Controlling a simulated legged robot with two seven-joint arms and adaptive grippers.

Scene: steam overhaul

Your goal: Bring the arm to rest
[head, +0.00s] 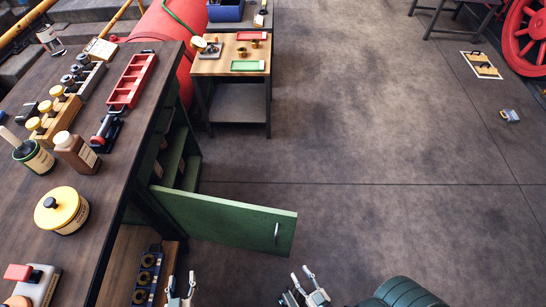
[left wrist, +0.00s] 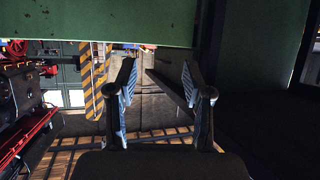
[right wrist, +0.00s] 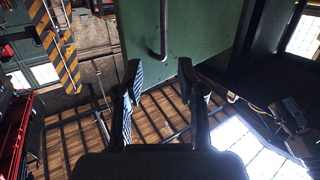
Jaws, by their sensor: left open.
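My left gripper (head: 181,282) is at the bottom of the head view, in front of the workbench and below the open green door (head: 222,217). In the left wrist view its two fingers (left wrist: 157,82) stand apart with nothing between them. My right gripper (head: 301,275) is further right, below the door's free end and over the floor. In the right wrist view its fingers (right wrist: 159,82) are also apart and empty. The door's grey handle (head: 276,233) shows beyond them in the right wrist view (right wrist: 163,35). Neither gripper appears to touch anything.
The dark workbench (head: 110,150) on the left carries a red tray (head: 132,80), bottles and a yellow-lidded tin (head: 62,211). A black holder with rings (head: 147,275) lies low beside the left gripper. A small wooden table (head: 232,65) stands behind. The floor (head: 390,150) on the right is mostly clear.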

